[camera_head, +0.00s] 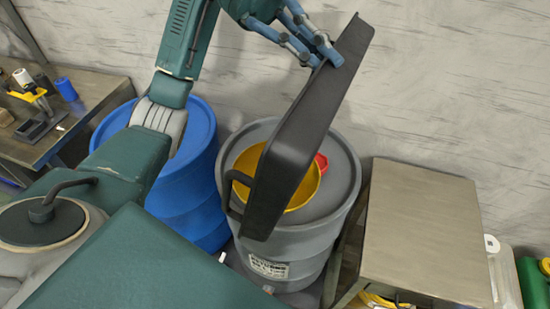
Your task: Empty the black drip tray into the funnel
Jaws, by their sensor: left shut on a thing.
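My left gripper (327,54) is shut on the black drip tray (294,150) at its upper end and holds it in the air. The tray is steeply tilted, with its upper end toward the wall and its lower end toward me. It is in front of the yellow funnel (301,195) and hides much of it. The funnel sits on top of the grey drum (345,180). I cannot tell whether the tray touches the funnel. The inside of the tray and any liquid in it are hidden. My right gripper is not in view.
A blue drum (200,130) stands left of the grey drum. A metal-topped cabinet (421,225) stands close on the right. A workbench (90,92) with tools is at far left. A red cap (322,162) is on the grey drum. Green and white containers are at far right.

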